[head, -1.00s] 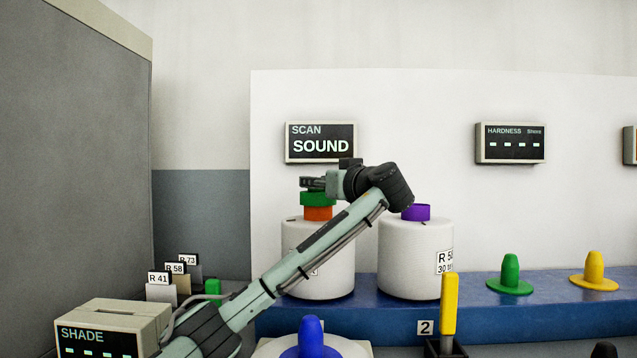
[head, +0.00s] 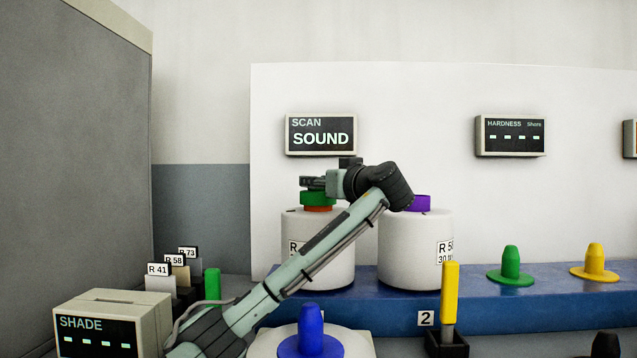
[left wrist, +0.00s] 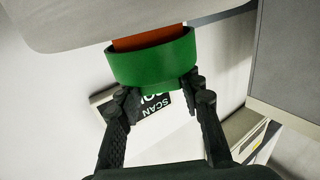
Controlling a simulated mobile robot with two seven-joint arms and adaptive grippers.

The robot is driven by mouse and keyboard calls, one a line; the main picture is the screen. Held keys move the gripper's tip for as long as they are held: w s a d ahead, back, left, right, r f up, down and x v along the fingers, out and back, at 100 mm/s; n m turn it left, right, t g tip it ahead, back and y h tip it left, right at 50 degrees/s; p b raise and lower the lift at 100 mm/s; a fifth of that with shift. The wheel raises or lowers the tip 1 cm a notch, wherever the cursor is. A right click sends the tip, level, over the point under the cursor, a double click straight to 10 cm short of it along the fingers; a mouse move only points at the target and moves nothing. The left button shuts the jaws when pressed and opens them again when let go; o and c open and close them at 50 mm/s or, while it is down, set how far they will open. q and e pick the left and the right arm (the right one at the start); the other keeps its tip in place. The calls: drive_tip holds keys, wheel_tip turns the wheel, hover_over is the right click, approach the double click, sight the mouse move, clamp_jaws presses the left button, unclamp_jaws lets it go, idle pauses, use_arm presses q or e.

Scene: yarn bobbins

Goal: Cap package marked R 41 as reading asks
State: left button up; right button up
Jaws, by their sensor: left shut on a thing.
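My left gripper (head: 316,184) is shut on a green cap (head: 317,198). The cap sits low over the orange tube end (head: 318,209) of the left white package (head: 318,255), with a thin orange band showing below it. In the left wrist view the green cap (left wrist: 152,62) is between the fingers, and the orange tube (left wrist: 148,38) enters its rim. My forearm covers most of the package's label; only "R" shows. The scan display (head: 321,136) reads "SOUND". A card marked R 41 (head: 158,270) stands at left. My right gripper is not in view.
A second white package (head: 412,260) with a purple tube end (head: 421,203) stands close to the right on the blue shelf (head: 520,305). Green (head: 511,268) and yellow (head: 594,265) flanged cones stand further right. A blue cone (head: 310,335) and the shade display (head: 112,325) are in front.

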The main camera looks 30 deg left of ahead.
use_arm(q)
drive_tip(key=shift+f+b, duration=0.3)
drive_tip(key=o, duration=1)
drive_tip(key=shift+r, duration=0.1)
wheel_tip(320, 180, up, 10)
drive_tip(key=shift+f, duration=0.1)
idle(0.5)
